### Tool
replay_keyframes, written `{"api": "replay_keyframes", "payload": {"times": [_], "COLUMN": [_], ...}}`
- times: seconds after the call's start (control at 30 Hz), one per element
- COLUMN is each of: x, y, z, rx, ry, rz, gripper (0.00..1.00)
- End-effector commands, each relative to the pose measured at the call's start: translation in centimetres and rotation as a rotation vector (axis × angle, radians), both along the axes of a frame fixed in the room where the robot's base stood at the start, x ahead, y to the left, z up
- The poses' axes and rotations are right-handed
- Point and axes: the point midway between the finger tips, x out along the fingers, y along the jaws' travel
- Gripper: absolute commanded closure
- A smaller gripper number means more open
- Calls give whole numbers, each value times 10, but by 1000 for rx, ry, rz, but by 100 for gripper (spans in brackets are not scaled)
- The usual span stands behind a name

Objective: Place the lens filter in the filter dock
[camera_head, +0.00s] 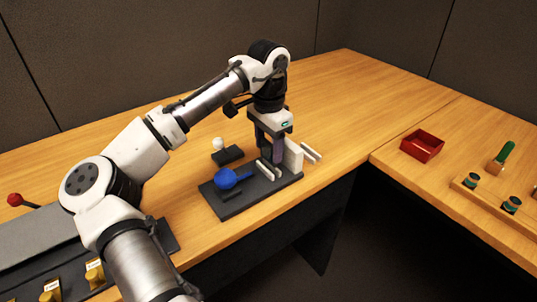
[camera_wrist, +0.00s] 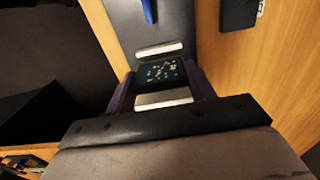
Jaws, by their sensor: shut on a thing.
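My gripper (camera_head: 281,157) points down over the right end of a dark base. In the wrist view its two purple fingers are shut on a dark, speckled square piece (camera_wrist: 161,72), which I take to be the lens filter. In the head view an upright pale plate (camera_head: 294,155) beside the near finger appears to be the filter's side. Two low white rails, the near-left one (camera_head: 268,170) and the right one (camera_head: 311,153), flank it and look like the filter dock. The filter appears between the rails; whether its lower edge touches the base is hidden.
A red tray (camera_head: 422,144) and a green-handled item (camera_head: 502,156) are on the right table. A gap separates the tables in front.

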Motion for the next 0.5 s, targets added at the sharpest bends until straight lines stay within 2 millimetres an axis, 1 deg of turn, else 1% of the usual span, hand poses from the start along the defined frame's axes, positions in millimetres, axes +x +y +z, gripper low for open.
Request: {"api": "replay_keyframes", "payload": {"times": [0.1, 0.2, 0.5], "x": [0, 0, 0], "y": [1, 1, 0], "z": [-19, -31, -33], "rx": [2, 1, -1], "ry": [1, 1, 1], "rz": [2, 0, 0], "gripper": [68, 68, 68]}}
